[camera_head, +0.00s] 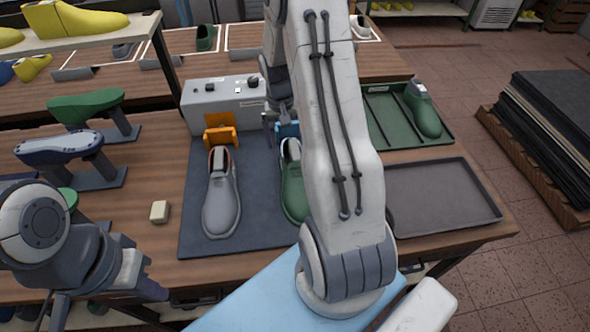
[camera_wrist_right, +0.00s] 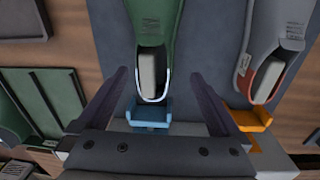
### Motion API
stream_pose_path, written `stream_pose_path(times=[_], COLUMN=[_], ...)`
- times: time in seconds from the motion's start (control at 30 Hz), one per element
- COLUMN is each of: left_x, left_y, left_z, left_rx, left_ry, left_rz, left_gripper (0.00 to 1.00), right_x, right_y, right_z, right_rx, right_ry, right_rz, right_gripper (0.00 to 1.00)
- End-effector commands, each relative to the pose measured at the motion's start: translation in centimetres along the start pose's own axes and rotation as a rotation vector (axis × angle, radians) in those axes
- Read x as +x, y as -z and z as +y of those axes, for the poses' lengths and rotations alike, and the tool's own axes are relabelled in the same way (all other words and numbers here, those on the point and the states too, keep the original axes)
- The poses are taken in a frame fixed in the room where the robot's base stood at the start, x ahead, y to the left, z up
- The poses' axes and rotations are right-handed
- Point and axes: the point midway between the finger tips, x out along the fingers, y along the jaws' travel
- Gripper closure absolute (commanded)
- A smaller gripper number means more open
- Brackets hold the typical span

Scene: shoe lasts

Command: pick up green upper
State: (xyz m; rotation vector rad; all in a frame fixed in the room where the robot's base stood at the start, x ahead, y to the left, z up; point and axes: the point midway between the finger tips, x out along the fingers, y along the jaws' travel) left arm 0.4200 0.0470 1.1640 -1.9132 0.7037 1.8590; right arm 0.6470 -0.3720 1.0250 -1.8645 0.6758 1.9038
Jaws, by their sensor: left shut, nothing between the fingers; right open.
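The green upper (camera_head: 293,190) lies on the dark mat (camera_head: 256,228) in the head view, partly hidden behind my right arm. In the right wrist view the green upper (camera_wrist_right: 157,40) lies between the fingers' lines, with a white-edged opening and a pale block inside. A blue holder (camera_wrist_right: 152,112) is at its end. My right gripper (camera_wrist_right: 173,95) is open and empty above that end, with one finger on each side. In the head view my right gripper (camera_head: 278,125) is mostly hidden by my arm. My left gripper (camera_head: 150,275) is shut and empty at the lower left.
A grey upper (camera_head: 220,200) lies left of the green one, by an orange holder (camera_head: 221,133). Green and dark-blue lasts on stands (camera_head: 88,103) are at the left. A green tray (camera_head: 376,112) holding a green last and an empty dark tray (camera_head: 440,195) are at the right.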

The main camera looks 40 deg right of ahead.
Motion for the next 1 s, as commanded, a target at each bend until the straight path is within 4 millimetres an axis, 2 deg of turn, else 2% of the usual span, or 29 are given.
stream_pose_path(times=[0.1,0.3,0.57,0.77,0.9,1.0], left_x=[-0.4,-1.2,-2.0,-3.6,-3.9,-3.9], left_y=[0.0,0.1,0.1,0.2,0.2,0.2], left_z=[0.0,0.1,0.1,0.3,0.3,0.3], left_rx=[0.0,-0.001,-0.001,0.001,0.002,0.003], left_ry=[0.0,0.0,0.0,0.0,0.0,0.0], left_rz=[0.0,0.0,0.0,0.0,0.0,0.0], left_gripper=[1.0,1.0,1.0,1.0,1.0,1.0], right_x=[1.6,4.6,6.5,8.9,10.6,11.0], right_y=[0.4,0.4,0.5,0.5,0.6,0.6], right_z=[1.2,1.3,1.2,1.2,1.1,1.1], right_rx=[0.03,0.032,0.03,0.03,0.031,0.03], right_ry=[-0.004,-0.004,-0.004,-0.003,-0.003,-0.003], right_rz=[-0.008,-0.008,-0.007,-0.008,-0.006,-0.004], right_gripper=[0.0,0.0,0.0,0.0,0.0,0.0])
